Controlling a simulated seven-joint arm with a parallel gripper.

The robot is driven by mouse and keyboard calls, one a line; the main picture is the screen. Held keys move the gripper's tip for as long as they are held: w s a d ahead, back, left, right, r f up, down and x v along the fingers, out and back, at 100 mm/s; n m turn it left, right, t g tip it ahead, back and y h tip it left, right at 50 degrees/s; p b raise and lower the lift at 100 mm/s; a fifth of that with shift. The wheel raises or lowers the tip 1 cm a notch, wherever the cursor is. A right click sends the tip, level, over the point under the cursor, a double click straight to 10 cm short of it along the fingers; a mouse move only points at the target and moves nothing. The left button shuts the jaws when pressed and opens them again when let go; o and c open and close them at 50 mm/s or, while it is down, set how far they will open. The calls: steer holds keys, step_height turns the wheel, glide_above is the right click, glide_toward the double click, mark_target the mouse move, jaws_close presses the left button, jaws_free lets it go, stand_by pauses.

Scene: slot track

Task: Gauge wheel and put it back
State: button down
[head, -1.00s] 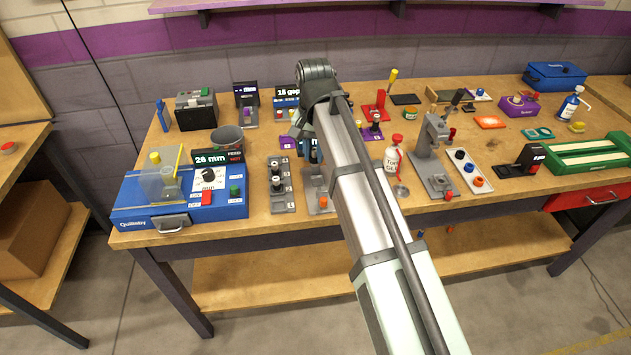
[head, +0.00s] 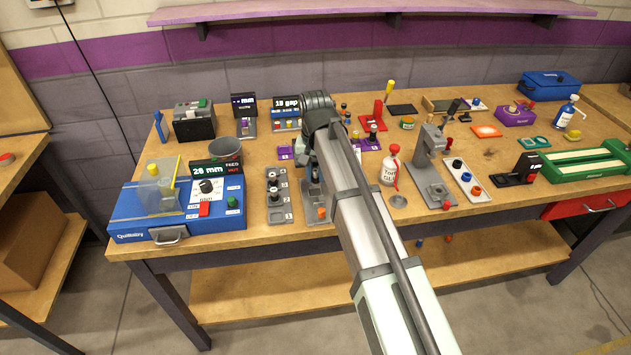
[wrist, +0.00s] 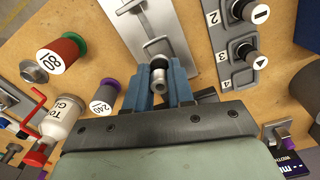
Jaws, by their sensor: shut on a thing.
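My gripper (wrist: 160,92) has blue fingers and is shut on a small grey metal wheel (wrist: 158,76), shaped like a spool. In the wrist view the wheel is at the near end of a pale metal plate with a slot (wrist: 140,25); I cannot tell if they touch. A grey numbered rack (wrist: 222,50) stands to the right of the plate, holding dark round-topped pieces at marks 2 and 3. The rack also shows in the head view (head: 280,212). The width gauge (wrist: 290,163) shows at the wrist view's lower right, and in the head view (head: 245,106). My arm hides the fingertips and wheel in the head view.
A red-and-green spool (wrist: 62,52), a purple-topped spool (wrist: 104,96) and a glue bottle (wrist: 58,122) stand left of my gripper in the wrist view. A blue machine (head: 130,218) stands at the bench's left. Tools and trays crowd the right; bare wood lies along the front edge.

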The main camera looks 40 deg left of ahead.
mark_target(316, 176)
steer(key=shift+f, duration=1.65)
steer(key=shift+f, duration=0.1)
steer(key=c, duration=1)
jaws_free()
step_height(316, 176, up, 12)
steer(key=shift+r, duration=0.15)
